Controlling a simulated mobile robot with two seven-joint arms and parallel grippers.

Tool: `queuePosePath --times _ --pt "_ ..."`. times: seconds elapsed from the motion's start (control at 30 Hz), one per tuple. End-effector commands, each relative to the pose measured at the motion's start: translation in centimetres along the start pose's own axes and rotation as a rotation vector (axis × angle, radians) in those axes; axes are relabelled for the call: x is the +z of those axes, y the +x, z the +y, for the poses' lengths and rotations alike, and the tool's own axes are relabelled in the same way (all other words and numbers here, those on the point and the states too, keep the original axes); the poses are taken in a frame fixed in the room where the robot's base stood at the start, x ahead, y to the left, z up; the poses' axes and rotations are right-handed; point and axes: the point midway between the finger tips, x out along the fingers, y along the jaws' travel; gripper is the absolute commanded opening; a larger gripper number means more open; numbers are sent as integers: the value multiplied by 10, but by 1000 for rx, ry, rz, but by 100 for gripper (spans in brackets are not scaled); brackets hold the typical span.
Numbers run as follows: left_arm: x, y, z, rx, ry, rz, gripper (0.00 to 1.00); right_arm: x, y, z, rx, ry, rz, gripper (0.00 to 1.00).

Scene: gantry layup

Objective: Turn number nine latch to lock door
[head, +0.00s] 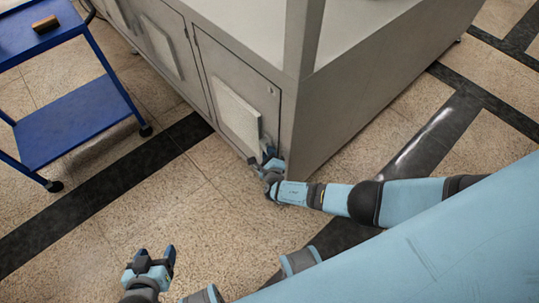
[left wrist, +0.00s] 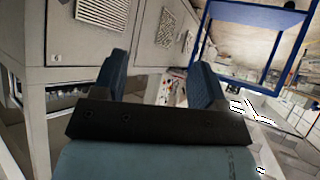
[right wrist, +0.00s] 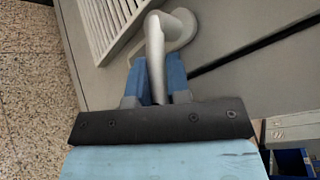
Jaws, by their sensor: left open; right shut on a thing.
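The latch (right wrist: 155,50) is a silver lever on a round base, seen in the right wrist view on a grey door beside a slatted vent. My right gripper (head: 268,168) is shut on the lever, with its blue fingers (right wrist: 155,85) on either side of it. In the head view the gripper is at the lower right of the grey cabinet door (head: 264,86), near the corner, and largely hides the latch. The door looks flush with the cabinet front. No number nine is readable. My left gripper (head: 155,258) is open and empty over the floor.
The grey cabinet (head: 345,110) has more vented doors to the left. A blue cart (head: 75,123) with a brown block (head: 45,24) on top stands at the left. The tiled floor between cart and cabinet is clear.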

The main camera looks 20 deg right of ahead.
Motion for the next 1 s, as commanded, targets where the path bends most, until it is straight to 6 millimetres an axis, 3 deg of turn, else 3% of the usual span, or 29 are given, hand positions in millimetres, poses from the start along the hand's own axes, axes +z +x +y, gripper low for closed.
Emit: queuePosePath --times 0.1,0.4,1.0 --pt "15 15 0 -2 5 14 66 -7 4 11 -49 47 -44 0" --pt "23 30 4 5 46 81 66 -11 10 20 -184 178 -170 0" --pt "12 30 13 55 17 171 66 -6 16 21 -318 307 -292 0"
